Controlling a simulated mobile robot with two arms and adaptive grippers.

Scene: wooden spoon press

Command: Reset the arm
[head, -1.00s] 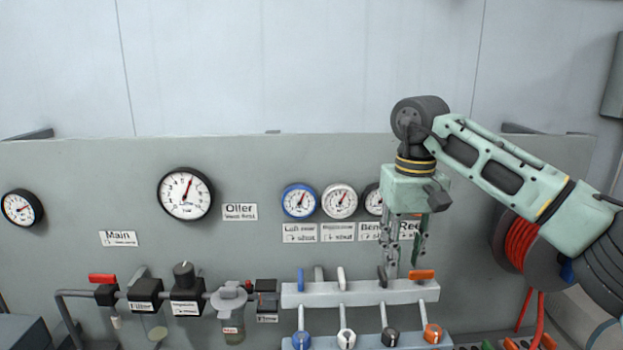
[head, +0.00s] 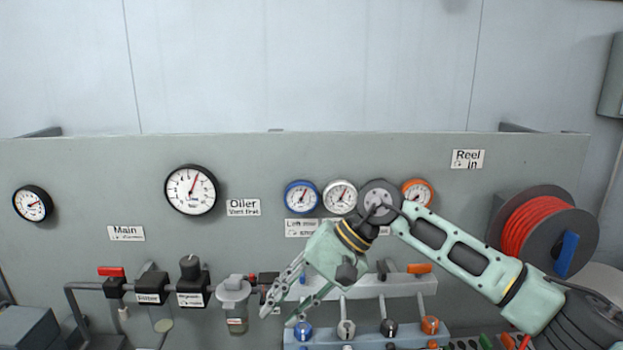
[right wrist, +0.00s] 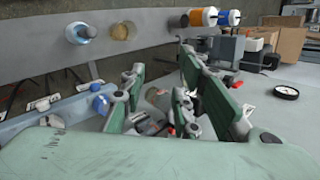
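My right arm reaches in from the right in the head view, its wrist bent in front of the row of small gauges. My right gripper (head: 278,316) points down and to the left, with its two fingers apart and nothing between them. It hangs in front of the area between the oiler (head: 234,292) and the manifold with blue, white, black and orange knobs. In the right wrist view, the fingers (right wrist: 160,75) are spread, with panel fittings beyond them. I cannot tell whether they touch anything. My left gripper is not in view.
The grey panel holds a large gauge (head: 190,190), a blue gauge (head: 301,197) and a red-handled main valve (head: 111,272). A red hose reel (head: 545,232) is at the right. A round dial (right wrist: 286,92) lies on the grey surface. The upper wall is clear.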

